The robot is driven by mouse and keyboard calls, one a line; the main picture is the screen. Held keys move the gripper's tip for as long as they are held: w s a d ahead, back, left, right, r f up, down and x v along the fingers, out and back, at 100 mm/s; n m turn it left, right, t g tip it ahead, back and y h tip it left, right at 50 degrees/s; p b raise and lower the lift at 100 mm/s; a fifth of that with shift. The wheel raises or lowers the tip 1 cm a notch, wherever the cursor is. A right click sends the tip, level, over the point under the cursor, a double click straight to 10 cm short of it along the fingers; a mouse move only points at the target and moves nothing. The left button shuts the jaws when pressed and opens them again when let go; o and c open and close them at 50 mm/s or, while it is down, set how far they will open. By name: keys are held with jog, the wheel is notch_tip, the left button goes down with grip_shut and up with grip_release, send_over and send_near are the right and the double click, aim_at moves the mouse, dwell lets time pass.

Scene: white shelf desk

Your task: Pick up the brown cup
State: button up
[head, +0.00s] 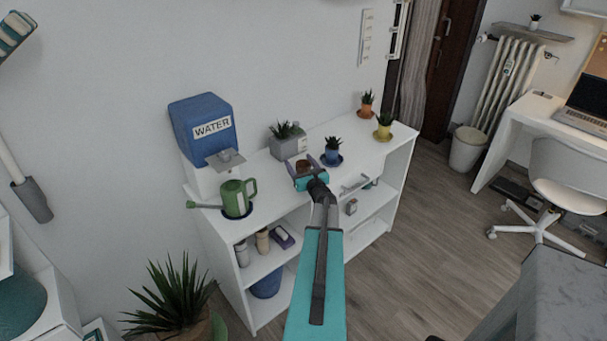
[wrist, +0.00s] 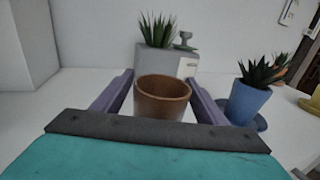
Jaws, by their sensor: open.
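The brown cup (wrist: 162,98) is round and open at the top. It stands upright on the white shelf desk. In the wrist view it sits between the two purple fingers of my gripper (wrist: 160,93), with a gap showing on either side of its rim. My gripper is open. In the head view the gripper (head: 302,168) is above the desk top, and the brown cup (head: 303,163) shows small between the fingers. The cup's lower part is hidden by the gripper body in both views.
A grey planter (wrist: 180,63) stands behind the cup. A blue potted plant (wrist: 249,101) stands close to its right. A green watering can (head: 237,197) and a blue water box (head: 203,128) are at the left. Yellow (head: 383,131) and orange (head: 366,108) pots stand farther right.

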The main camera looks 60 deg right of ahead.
dwell(0.3)
jog(key=c, duration=1.2)
jog(key=shift+c, duration=0.2)
jog(key=shift+r, duration=0.15)
jog(key=shift+r+b, duration=0.4)
jog(key=shift+r, duration=0.25)
jog(key=shift+r+b, duration=0.35)
jog(key=shift+r, duration=0.55)
jog(key=r+b+v, duration=0.1)
jog(key=v, duration=1.5)
jog(key=shift+r, duration=0.4)
